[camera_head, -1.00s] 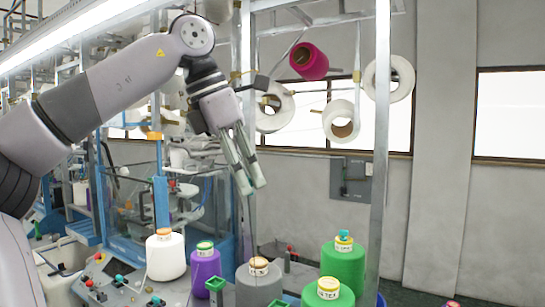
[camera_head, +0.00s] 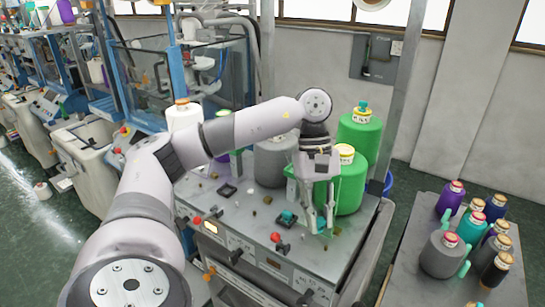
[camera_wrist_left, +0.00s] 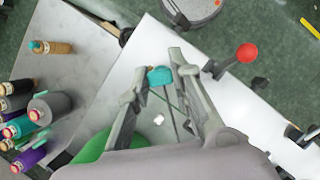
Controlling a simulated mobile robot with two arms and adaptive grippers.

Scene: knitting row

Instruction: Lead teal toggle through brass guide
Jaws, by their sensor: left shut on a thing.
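My left gripper (camera_head: 318,229) points down over the right part of the grey machine top (camera_head: 240,220). In the left wrist view, its fingers (camera_wrist_left: 165,72) are closed in on a small teal piece, which looks like the teal toggle (camera_wrist_left: 159,76). A thin dark strand seems to run from it between the fingers. In the head view the held piece is too small to make out clearly. Small brownish fittings (camera_head: 253,212) dot the machine top; I cannot tell whether one is the brass guide. My right gripper is out of view.
A green cone (camera_head: 349,193) stands right beside my left gripper, with another green cone (camera_head: 360,140) and a grey cone (camera_head: 272,163) behind. A cart (camera_head: 415,235) with several spools stands right.

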